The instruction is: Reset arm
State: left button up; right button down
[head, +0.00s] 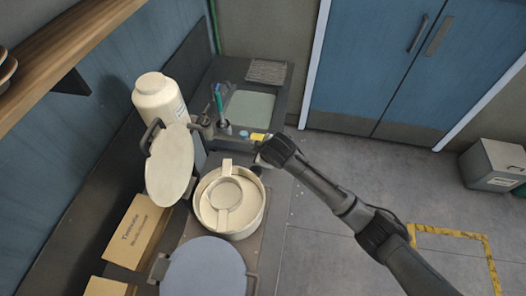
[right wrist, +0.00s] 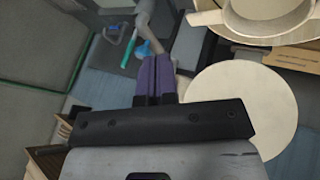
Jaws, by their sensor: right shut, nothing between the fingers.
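In the head view my right arm reaches in from the lower right. Its right gripper (head: 260,164) is above the bench edge, just beyond the upper right rim of a cream round basin (head: 257,222). In the right wrist view the purple fingers of the right gripper (right wrist: 155,80) are together with nothing between them. The basin holds a cream ring with a crossbar (head: 228,193). A cream oval lid (head: 170,165) stands raised at its left. The lid also shows as a pale disc in the right wrist view (right wrist: 245,110). My left gripper is not in view.
A blue-grey disc (head: 205,270) lies at the front. A shelf (head: 70,45) overhangs the left. The floor (head: 340,180) at right is open, with a bin (head: 494,165).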

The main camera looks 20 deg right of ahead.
dwell(0.3)
jog(key=s+r+m+t, duration=0.2)
jog(key=s+r, duration=0.2)
jog(key=r, duration=0.4)
jog(key=s+r+m+t, duration=0.2)
jog(key=s+r, duration=0.1)
jog(key=r, duration=0.5)
jog(key=s+d+f+m+g+p, duration=0.1)
jog(key=s+d+f+g, duration=0.1)
jog(key=s+f, duration=0.4)
jog(key=s+d+f+m+g+p, duration=0.1)
jog(key=s+f, duration=0.6)
jog(key=s, duration=0.9)
jog(key=s+d+f+m+g+p, duration=0.1)
jog(key=s+f, duration=0.5)
jog(key=s, duration=0.6)
jog(key=d+m+g, duration=0.1)
jog(key=d+g, duration=0.1)
jog(key=g, duration=0.1)
jog(key=shift+d+f+m+h, duration=0.25)
jog(key=shift+d+m+h, duration=0.05)
jog(key=shift+d+h, duration=0.1)
